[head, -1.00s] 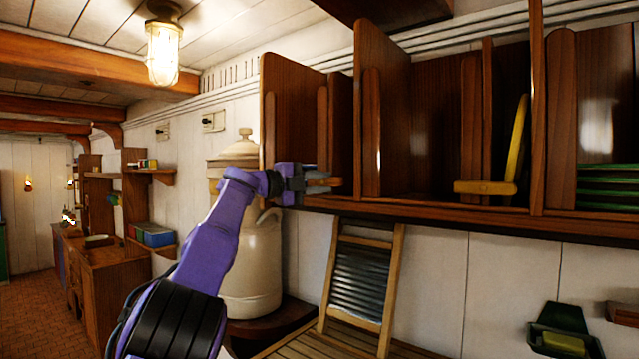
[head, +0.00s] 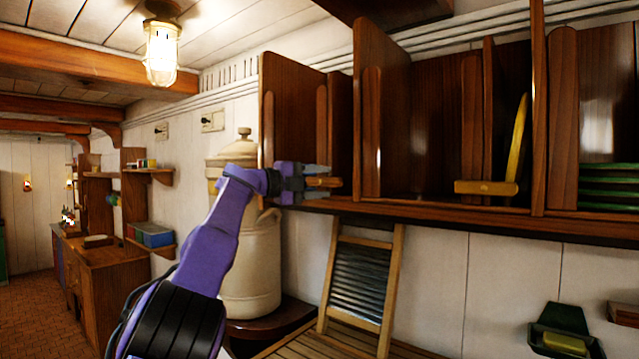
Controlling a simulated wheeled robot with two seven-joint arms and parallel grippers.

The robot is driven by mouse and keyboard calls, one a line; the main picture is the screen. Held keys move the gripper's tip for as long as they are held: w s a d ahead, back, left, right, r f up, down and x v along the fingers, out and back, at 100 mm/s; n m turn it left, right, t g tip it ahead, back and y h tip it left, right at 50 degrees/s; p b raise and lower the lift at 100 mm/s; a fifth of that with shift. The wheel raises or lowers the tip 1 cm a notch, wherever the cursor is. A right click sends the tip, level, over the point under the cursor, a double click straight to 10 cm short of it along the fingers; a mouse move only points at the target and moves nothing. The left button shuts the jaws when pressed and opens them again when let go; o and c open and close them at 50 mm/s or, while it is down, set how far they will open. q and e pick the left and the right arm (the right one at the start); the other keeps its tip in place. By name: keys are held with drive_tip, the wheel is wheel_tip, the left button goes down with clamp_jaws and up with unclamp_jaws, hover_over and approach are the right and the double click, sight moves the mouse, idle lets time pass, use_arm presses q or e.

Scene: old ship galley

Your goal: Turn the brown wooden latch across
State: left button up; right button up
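The brown wooden latch (head: 325,183) is a small bar at the lower front edge of the left rack compartment, and it points roughly level to the right. My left gripper (head: 322,182) reaches it from the left. Its two fingers are apart, one above and one below the latch, with the latch's end showing between them. I cannot tell whether either finger touches it. The latch's left part is hidden by the gripper. My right gripper is not in view.
A lighter wooden latch (head: 486,187) lies level before a yellow plate (head: 517,145) further right in the rack. A cream urn (head: 250,262) is behind my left arm. A washboard (head: 360,280) leans below the rack.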

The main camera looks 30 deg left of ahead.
use_arm(q)
drive_tip(key=shift+s+a+f, duration=0.1)
drive_tip(key=shift+s, duration=0.1)
drive_tip(key=b+v, duration=0.5)
drive_tip(key=v, duration=0.5)
drive_tip(key=shift+b, duration=0.4)
